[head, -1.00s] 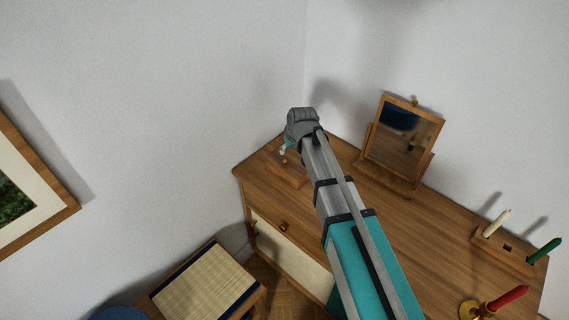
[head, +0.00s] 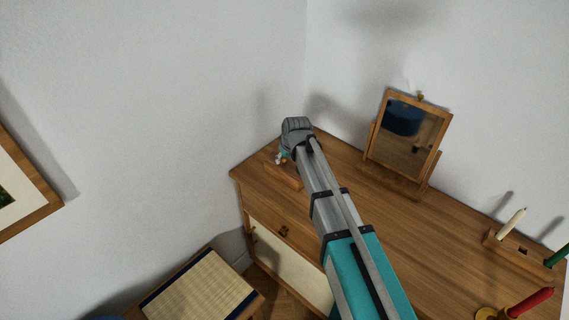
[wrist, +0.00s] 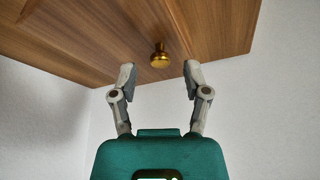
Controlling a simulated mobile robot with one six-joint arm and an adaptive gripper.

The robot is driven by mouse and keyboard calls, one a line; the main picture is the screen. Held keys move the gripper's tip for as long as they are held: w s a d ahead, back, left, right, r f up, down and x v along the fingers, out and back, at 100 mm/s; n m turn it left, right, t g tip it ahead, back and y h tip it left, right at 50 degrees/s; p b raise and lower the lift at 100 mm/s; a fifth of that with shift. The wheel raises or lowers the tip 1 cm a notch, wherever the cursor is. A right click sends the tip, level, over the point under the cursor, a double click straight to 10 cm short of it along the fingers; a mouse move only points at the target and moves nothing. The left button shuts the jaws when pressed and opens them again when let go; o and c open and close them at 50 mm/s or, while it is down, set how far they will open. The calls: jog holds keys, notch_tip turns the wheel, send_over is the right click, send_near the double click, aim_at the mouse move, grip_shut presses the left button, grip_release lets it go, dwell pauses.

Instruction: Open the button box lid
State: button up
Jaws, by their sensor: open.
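A small wooden button box (head: 286,178) sits at the far left end of the dresser, partly hidden behind my arm in the head view. In the wrist view a brass knob (wrist: 160,58) stands out from a wooden panel (wrist: 190,25), which appears to be the box lid. The lid looks shut, though its seam cannot be made out. My gripper (wrist: 160,72) is open and empty. Its two fingers are spread, with the knob just beyond the gap between the tips, seemingly untouched. In the head view the gripper is small and mostly hidden by my wrist.
The dresser top (head: 390,240) is clear in the middle. A tilting mirror (head: 408,135) stands at its back. A candle holder (head: 510,245) and a red candle (head: 530,302) are at the right. A woven-seat stool (head: 200,290) stands at the lower left. White walls are close behind.

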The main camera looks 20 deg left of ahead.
jog(key=shift+w+a+f, duration=0.1)
jog(key=shift+a+f, duration=0.05)
jog(key=shift+f, duration=0.25)
grip_shut()
